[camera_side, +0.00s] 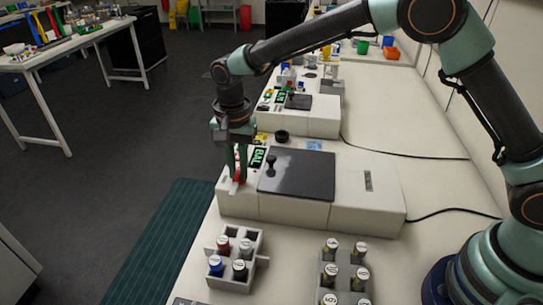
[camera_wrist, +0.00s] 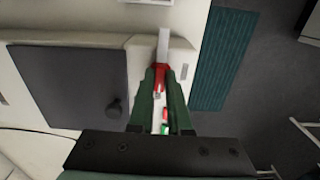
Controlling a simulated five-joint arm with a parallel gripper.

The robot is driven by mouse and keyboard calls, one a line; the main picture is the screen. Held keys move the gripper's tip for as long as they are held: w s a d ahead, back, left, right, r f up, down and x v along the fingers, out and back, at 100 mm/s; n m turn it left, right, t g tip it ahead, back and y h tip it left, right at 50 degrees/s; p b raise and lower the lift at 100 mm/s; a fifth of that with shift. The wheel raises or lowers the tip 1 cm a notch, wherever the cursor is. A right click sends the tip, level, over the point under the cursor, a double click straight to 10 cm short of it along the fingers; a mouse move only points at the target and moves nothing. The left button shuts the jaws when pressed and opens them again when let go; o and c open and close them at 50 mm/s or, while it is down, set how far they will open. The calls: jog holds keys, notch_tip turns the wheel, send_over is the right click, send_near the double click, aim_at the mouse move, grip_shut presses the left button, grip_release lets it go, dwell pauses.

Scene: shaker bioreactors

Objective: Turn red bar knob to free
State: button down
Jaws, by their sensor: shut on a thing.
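The red bar knob (camera_wrist: 161,72) is on the panel at the end of the white shaker unit (camera_side: 281,209). In the side view the red knob (camera_side: 237,180) shows low between my fingers. My gripper (camera_wrist: 160,72) points down at the panel, with its green fingers shut on the red knob. In the side view my gripper (camera_side: 237,174) is at the unit's left end. A pale bar (camera_wrist: 162,45) extends beyond the knob in the wrist view. The fingers partly hide the knob, and I cannot read its marked position.
A dark lid with a black knob (camera_side: 270,165) lies right of my gripper. A green-lit display (camera_side: 257,157) is close by. Racks of capped vials (camera_side: 233,283) stand in front. A second unit (camera_side: 309,118) stands behind. Open floor lies left.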

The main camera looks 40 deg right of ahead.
aim_at(238, 171)
jog(key=shift+r, duration=0.1)
jog(key=c, duration=0.9)
grip_release()
jog(key=shift+o, duration=0.2)
notch_tip(238, 171, up, 12)
